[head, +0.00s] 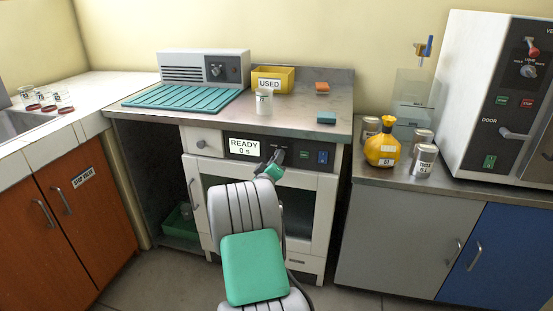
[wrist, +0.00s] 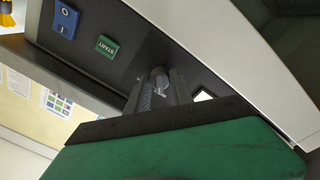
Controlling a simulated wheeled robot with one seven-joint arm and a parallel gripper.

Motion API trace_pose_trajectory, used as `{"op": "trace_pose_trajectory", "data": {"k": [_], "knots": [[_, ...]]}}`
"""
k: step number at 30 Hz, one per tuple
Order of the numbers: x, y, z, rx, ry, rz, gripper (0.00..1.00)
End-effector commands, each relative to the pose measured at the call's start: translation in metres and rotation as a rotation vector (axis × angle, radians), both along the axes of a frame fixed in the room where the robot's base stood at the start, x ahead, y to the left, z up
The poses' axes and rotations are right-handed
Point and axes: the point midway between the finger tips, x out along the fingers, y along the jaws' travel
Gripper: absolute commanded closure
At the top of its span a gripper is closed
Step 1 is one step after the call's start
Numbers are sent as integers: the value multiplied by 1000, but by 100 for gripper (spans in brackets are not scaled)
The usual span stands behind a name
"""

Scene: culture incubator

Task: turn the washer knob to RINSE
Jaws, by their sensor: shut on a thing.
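The washer (head: 198,168) is the white machine under the steel counter, with a dark control panel. Its display (head: 244,147) reads "READY 0 s". My gripper (head: 276,160) reaches up to the panel, right of the display. In the wrist view my gripper (wrist: 158,92) has its two dark fingers closed around the small grey knob (wrist: 158,76). The fingers hide most of the knob and any marks around it, so I cannot read its setting. A green START button (wrist: 107,46) and a blue switch (wrist: 65,19) sit on the same panel, apart from the fingers.
On the counter above are a teal drying mat (head: 180,98), a yellow USED bin (head: 288,78) and a glass jar (head: 262,104). A yellow bottle (head: 382,150) and cans stand on the right-hand cabinet. My arm covers part of the washer door.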

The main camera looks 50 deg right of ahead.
Motion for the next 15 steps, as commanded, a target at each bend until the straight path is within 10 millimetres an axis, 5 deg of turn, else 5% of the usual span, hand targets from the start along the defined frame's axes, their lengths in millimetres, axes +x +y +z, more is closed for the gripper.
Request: {"op": "trace_pose_trajectory", "data": {"k": [11, 12, 15], "knots": [[0, 0, 0, -2, 6, 0, 100], [0, 0, 0, -2, 6, 0, 71], [0, 0, 0, -2, 6, 0, 63]]}}
